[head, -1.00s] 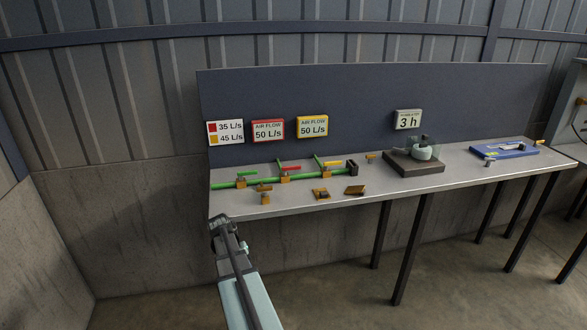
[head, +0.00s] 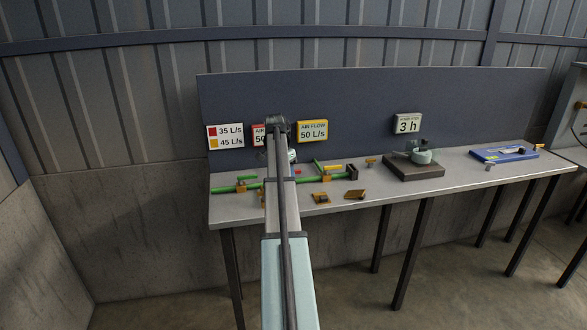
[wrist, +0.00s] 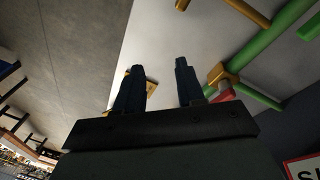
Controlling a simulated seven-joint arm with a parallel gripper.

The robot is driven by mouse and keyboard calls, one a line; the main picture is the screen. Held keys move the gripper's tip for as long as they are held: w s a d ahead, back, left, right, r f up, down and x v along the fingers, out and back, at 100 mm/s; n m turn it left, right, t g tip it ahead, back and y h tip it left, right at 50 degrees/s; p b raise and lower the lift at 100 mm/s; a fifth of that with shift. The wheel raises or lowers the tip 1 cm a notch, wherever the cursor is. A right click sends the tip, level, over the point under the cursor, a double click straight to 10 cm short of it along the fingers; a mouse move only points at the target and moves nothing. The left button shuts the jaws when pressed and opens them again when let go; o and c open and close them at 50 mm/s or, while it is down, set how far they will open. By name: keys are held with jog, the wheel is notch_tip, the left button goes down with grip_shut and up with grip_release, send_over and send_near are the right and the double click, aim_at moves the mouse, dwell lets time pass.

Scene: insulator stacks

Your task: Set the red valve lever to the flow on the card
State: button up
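The white card (head: 225,137) on the back panel shows red with 35 L/s and yellow with 45 L/s. The red-framed air flow display (head: 258,136) is partly covered by my arm; the visible part appears to read 50. A small part of the red lever (head: 297,171) shows beside my arm on the green pipe (head: 328,175); in the wrist view a red piece (wrist: 222,95) shows by the pipe, right of the fingers. My gripper (wrist: 158,78) is open and empty above the bench. In the head view its fingertips are hidden.
The yellow-framed display (head: 312,130) reads 50 L/s, with a yellow lever (head: 334,167) below. Loose brass-coloured parts (head: 321,197) lie in front of the pipe. A dark base (head: 413,168) and a blue board (head: 503,154) stand farther right on the bench (head: 450,178).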

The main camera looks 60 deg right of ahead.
jog(key=w+d+r+m+t, duration=0.2)
jog(key=w+d+r+m, duration=0.2)
jog(key=d+r+m, duration=0.55)
jog(key=d+f, duration=0.1)
jog(key=f, duration=0.3)
jog(key=f+n, duration=0.1)
jog(key=f, duration=0.3)
jog(key=d+f+n, duration=0.1)
jog(key=f, duration=0.3)
jog(key=shift+w+d+f+y, duration=0.2)
jog(key=shift+d+f+y, duration=0.1)
jog(key=shift+d, duration=0.05)
grip_shut()
